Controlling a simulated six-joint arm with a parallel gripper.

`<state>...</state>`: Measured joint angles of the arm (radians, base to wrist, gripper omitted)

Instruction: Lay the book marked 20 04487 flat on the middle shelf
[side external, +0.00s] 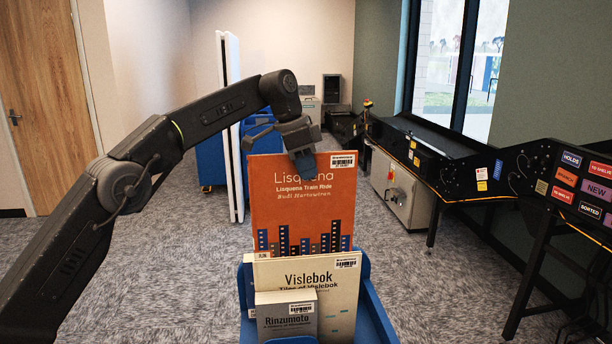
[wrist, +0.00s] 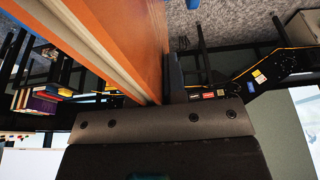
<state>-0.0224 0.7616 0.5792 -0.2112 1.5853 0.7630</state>
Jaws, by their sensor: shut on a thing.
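My gripper (side external: 304,162) is shut on the top edge of an orange book titled Lisquena (side external: 303,215). The book is upright, cover toward the side camera, with a barcode label at its top right; the number is too small to read surely. Its lower edge is hidden behind a cream Vislebok book (side external: 338,290), so I cannot tell whether it touches the blue bin (side external: 372,318). In the wrist view the orange book (wrist: 150,40) runs up from the jaws. The middle shelf cannot be made out for certain.
A grey Rinzumoto book (side external: 287,322) stands in front in the bin. A black conveyor sorter (side external: 430,150) with coloured signs runs along the right. A white upright panel (side external: 232,120) stands behind my arm. Stacked colourful books (wrist: 40,100) show at left in the wrist view.

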